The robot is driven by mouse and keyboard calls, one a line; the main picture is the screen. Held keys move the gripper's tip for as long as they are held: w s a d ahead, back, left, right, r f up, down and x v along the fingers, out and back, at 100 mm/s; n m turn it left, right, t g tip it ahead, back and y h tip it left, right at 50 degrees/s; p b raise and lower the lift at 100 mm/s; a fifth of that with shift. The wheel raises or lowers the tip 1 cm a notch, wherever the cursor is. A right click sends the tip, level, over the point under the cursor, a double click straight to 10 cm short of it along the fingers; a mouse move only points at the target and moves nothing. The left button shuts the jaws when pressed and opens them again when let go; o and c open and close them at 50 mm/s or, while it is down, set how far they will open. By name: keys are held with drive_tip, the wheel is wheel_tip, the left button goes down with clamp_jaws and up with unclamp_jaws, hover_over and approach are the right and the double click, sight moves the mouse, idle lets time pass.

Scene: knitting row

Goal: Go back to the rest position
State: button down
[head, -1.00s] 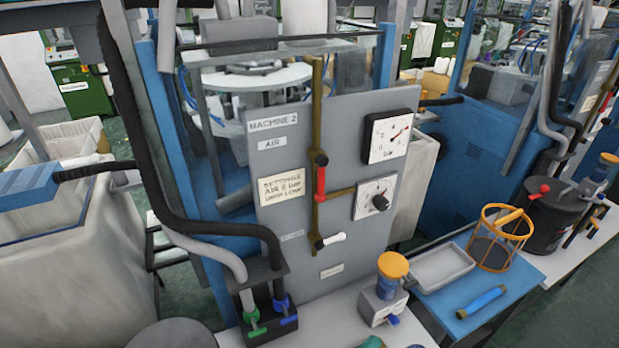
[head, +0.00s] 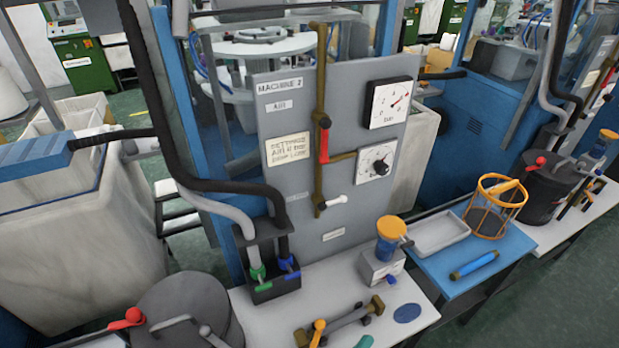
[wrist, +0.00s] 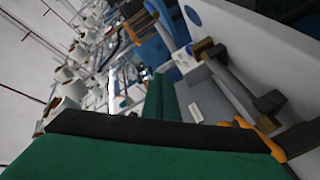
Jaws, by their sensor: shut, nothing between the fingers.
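My gripper (wrist: 158,110) shows in the wrist view as green and black parts across the lower middle, shut and empty. A small green piece (head: 364,341) at the bottom edge of the head view may be its tip, but most of it is out of frame there. The arm's pose cannot be told from these views. In the wrist view the scene is strongly tilted, with a brass-ended bar (wrist: 232,80) to the right of the gripper, apparently apart from it.
The Machine 2 panel (head: 300,125) rises behind the white bench (head: 330,270). On the bench are a yellow-lidded jar (head: 391,229), a black box with hoses (head: 272,285) and a brass-ended tool (head: 345,322). A round grey pot (head: 185,300) stands left; a blue tray table (head: 450,262) right.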

drive_tip(key=s+a+f+n+y, duration=0.1)
drive_tip(key=s+a+f+y, duration=0.2)
drive_tip(key=s+a+y, duration=0.3)
drive_tip(key=s+a+f+n+y, duration=0.1)
drive_tip(key=s+a+f+y, duration=0.25)
drive_tip(key=s, duration=0.35)
drive_tip(key=s+a+r+m+t+y, duration=0.1)
drive_tip(key=s+a+r+m+t, duration=0.1)
drive_tip(key=s+r, duration=0.6)
wheel_tip(320, 180, up, 4)
drive_tip(key=shift+s+a+r+m+y, duration=0.2)
drive_tip(key=shift+s+a+m+y, duration=0.2)
drive_tip(key=shift+a+m, duration=0.45)
